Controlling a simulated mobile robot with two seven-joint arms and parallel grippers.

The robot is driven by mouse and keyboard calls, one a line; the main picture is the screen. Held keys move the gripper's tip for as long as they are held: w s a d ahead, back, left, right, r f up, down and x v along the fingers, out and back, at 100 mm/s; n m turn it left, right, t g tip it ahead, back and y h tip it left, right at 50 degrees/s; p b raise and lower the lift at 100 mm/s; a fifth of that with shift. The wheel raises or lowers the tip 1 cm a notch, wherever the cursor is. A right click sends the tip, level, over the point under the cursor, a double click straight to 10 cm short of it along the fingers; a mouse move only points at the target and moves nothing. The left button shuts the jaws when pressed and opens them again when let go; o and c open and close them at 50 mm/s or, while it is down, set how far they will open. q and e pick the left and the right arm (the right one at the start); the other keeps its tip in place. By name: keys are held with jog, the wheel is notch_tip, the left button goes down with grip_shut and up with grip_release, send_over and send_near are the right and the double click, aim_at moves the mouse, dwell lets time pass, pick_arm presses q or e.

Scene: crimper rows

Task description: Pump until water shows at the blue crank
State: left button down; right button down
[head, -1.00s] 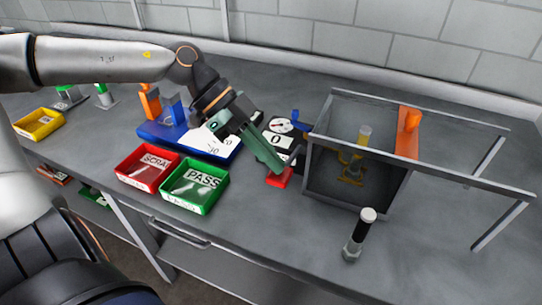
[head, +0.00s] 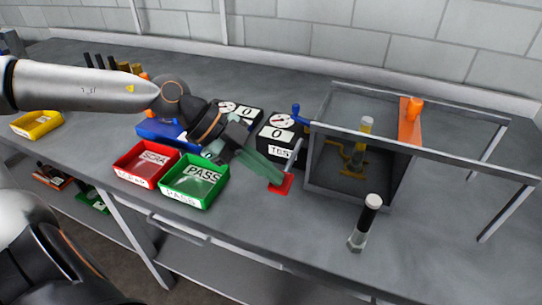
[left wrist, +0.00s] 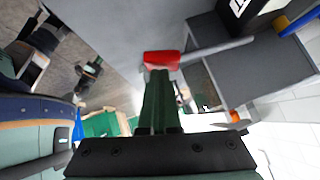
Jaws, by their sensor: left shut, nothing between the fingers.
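The hand pump has a red base (head: 282,184) on the bench and a grey lever (head: 295,154) that leans up from it. The red part (left wrist: 161,60) and the lever (left wrist: 215,50) also show in the left wrist view. My left gripper (head: 276,180) is shut and empty, its green fingers slanting down to the pump, with the tips right at the red part. I cannot tell whether they touch it. The blue crank (head: 296,113) stands behind the pump, beside the black test box (head: 278,136). It is too small to tell whether water is at it. My right gripper is out of view.
A framed guard box (head: 312,160) with an orange panel (head: 408,130) stands right of the pump. A red bin (head: 130,175) and a green bin (head: 168,195) are left. Bench right of the cylinder is clear.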

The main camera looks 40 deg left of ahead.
aim_at(268, 186)
pick_arm(q)
notch_tip(268, 186, down, 2)
jog(key=shift+s+b, duration=0.1)
jog(key=shift+b, duration=0.3)
jog(key=shift+f+b, duration=0.3)
jog(key=shift+f, duration=0.1)
jog(key=shift+s, duration=0.1)
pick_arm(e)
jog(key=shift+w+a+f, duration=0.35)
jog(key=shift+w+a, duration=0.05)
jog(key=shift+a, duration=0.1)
pick_arm(q)
jog(key=shift+s+f, duration=0.1)
jog(key=shift+f, duration=0.05)
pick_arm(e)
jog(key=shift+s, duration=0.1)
